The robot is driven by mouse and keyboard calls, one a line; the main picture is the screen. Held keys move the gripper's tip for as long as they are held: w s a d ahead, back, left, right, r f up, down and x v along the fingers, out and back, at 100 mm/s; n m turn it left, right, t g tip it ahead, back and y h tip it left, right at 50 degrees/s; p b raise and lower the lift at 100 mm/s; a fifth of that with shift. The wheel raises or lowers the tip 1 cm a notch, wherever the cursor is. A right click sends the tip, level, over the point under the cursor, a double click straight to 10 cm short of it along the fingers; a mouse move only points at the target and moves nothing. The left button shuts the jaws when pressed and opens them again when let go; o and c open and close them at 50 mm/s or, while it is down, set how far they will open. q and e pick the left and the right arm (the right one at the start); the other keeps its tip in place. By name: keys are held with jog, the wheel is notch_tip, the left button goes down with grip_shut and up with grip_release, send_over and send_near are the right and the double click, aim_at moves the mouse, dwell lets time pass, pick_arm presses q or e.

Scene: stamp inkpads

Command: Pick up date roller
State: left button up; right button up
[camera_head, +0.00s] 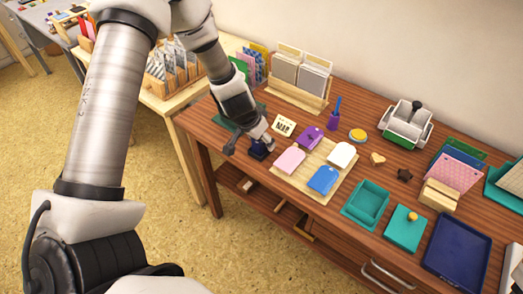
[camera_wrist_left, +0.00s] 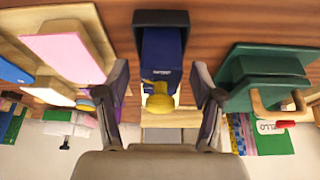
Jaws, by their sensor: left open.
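The date roller, as far as I can tell, is the dark blue stamp with a yellow knob (camera_wrist_left: 162,62). It stands in a dark holder near the table's left edge and shows as a small dark blue shape in the head view (camera_head: 259,151). My left gripper (camera_head: 250,143) is open above it. In the left wrist view the fingers of this gripper (camera_wrist_left: 160,100) lie on either side of the yellow knob, with gaps on both sides. Part of the stamp is hidden by the gripper in the head view. My right gripper is not in view.
A wooden board (camera_head: 330,191) with pink, purple, white and blue pieces lies just right of the gripper. A green item (camera_wrist_left: 262,82) is close on the other side. A MAR calendar card (camera_head: 283,125) stands behind. Teal trays (camera_head: 366,204) are farther right.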

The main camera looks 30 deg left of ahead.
aim_at(261, 141)
pick_arm(q)
jog(key=shift+w+f, duration=0.2)
jog(key=shift+f, duration=0.35)
jog(key=shift+r, duration=0.2)
grip_shut()
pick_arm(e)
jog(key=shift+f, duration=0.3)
pick_arm(q)
jog(key=shift+r+p, duration=0.5)
jog(key=shift+p, duration=0.15)
notch_tip(261, 141, up, 4)
jog(key=p, duration=0.3)
jog(key=shift+f, duration=0.25)
jog(key=shift+s+d+f+b, duration=0.15)
jog(key=shift+s+f+b, duration=0.15)
jog(key=shift+s+b, duration=0.2)
jog(key=shift+s+d+f+b, duration=0.1)
jog(key=shift+s+f+b, duration=0.15)
jog(key=shift+s+b, duration=0.25)
jog(key=s+d+r+p, duration=0.1)
jog(key=s+d+p, duration=0.2)
jog(key=s+p, duration=0.6)
jog(key=s, duration=0.4)
jog(key=shift+s+r, duration=0.25)
jog(key=shift+s, duration=0.05)
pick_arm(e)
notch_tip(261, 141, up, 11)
